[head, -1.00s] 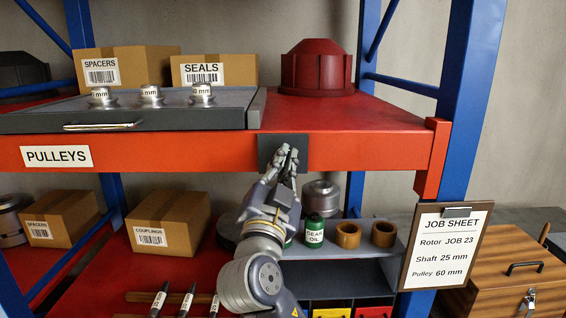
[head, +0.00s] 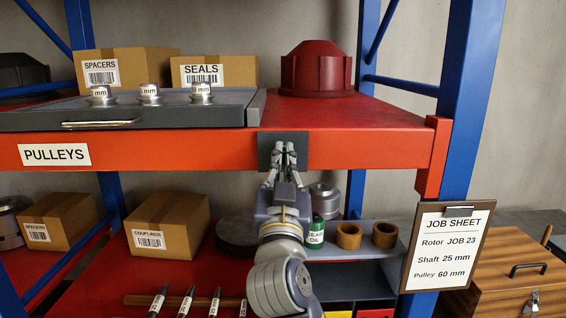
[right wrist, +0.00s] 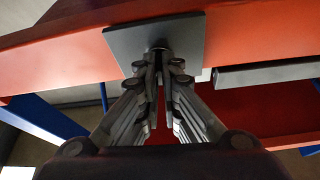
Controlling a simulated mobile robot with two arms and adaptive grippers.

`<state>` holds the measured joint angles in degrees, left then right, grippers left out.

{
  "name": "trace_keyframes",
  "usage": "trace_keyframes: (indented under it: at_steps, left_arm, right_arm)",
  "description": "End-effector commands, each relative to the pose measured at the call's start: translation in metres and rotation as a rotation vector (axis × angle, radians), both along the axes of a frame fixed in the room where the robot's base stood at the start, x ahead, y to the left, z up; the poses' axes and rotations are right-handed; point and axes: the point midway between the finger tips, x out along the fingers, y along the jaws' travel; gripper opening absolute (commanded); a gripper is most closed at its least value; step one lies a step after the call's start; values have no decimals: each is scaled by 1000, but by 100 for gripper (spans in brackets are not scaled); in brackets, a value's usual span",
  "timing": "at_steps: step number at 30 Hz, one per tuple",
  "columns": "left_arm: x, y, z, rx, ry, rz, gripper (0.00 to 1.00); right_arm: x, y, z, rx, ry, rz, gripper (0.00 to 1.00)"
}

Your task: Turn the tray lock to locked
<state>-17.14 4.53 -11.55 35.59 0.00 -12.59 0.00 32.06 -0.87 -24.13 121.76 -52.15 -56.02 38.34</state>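The tray lock has a dark square plate (head: 303,152) on the orange front beam of the upper shelf. It also shows in the right wrist view (right wrist: 187,32), with a small round knob mostly hidden behind my fingertips. My right gripper (head: 283,150) points up at the plate, its fingers drawn close together at the knob; in the right wrist view the fingertips (right wrist: 161,68) look shut on it. The grey tray (head: 30,121) sits on the shelf left of the lock, its front handle facing me. My left gripper is not in view.
Several pulleys (head: 149,95) stand on the tray. Boxes and a red hub-shaped part (head: 318,70) are on the upper shelf. Below are a couplings box (head: 178,215), a green oil bottle (head: 317,232) and bushings. A job sheet (head: 447,248) hangs at right.

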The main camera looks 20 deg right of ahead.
Motion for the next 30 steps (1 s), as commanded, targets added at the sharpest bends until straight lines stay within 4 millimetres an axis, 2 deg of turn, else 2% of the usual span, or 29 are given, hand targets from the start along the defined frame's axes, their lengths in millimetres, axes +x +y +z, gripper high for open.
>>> trace_keyframes:
  at_steps: [9, 22, 25, 30]
  left_arm:
    - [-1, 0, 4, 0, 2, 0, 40]
    - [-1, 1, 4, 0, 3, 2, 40]
    - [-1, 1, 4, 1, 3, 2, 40]
    - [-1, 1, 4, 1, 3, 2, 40]
  right_arm:
    - [0, -1, 2, -101, 26, -2, 0]
    - [0, -1, 3, -115, 28, -3, 0]
    - [0, -1, 3, -115, 28, -3, 23]
    - [0, -1, 1, -112, 30, -2, 25]
